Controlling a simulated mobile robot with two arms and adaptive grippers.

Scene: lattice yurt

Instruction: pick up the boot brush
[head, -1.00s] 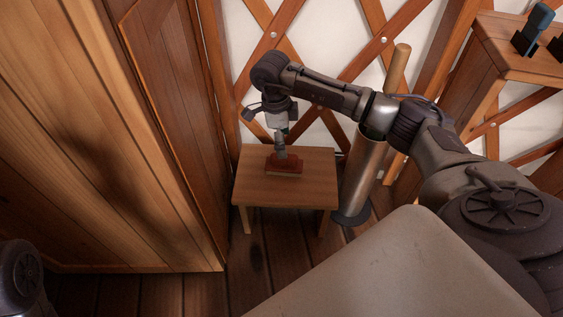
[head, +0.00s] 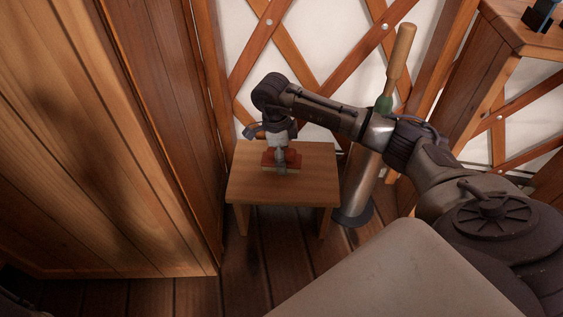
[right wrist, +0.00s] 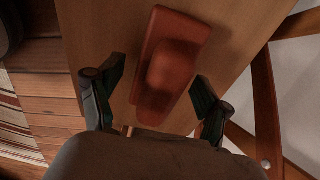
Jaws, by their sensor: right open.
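My left gripper is not in view.
A tall wooden cabinet (head: 120,150) stands close to the table's left. A metal cylinder (head: 360,185) with a wooden-handled item (head: 400,55) in it stands at the table's right. The lattice wall (head: 315,55) is behind. A higher wooden stand (head: 490,60) is at upper right.

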